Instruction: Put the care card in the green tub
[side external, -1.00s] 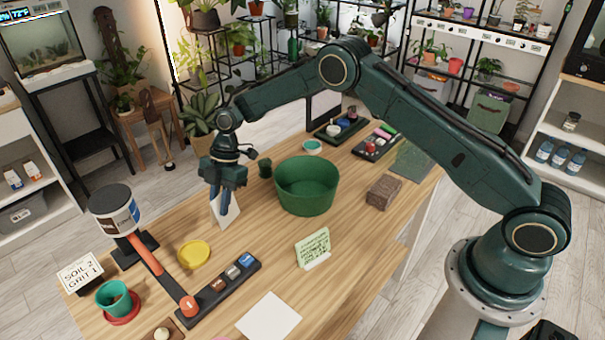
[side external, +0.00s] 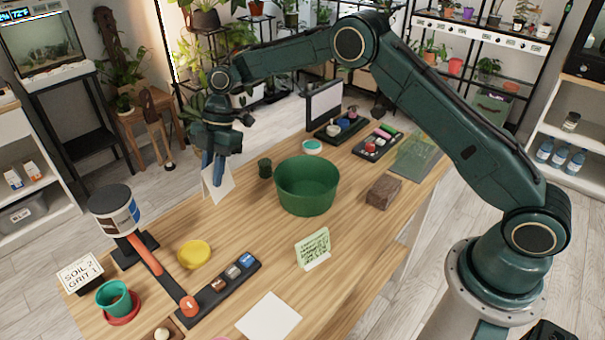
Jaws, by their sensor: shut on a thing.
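My gripper (side external: 213,176) is at the far left side of the wooden table, with its blue fingers pointing down. It is shut on a plain white card (side external: 223,188), which hangs tilted at the fingertips; the fingers hide part of it. I cannot tell how far its lower edge is above the table, and no writing shows on this side. The green tub (side external: 306,192) stands open and upright to the right of the gripper, apart from the card. A pale green card with writing (side external: 313,248) stands in front of the tub.
A brown block (side external: 383,192) lies right of the tub. A yellow dish (side external: 194,254), a black strip tray (side external: 217,294) and a white sheet (side external: 268,318) are in front. Bare wood lies between them.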

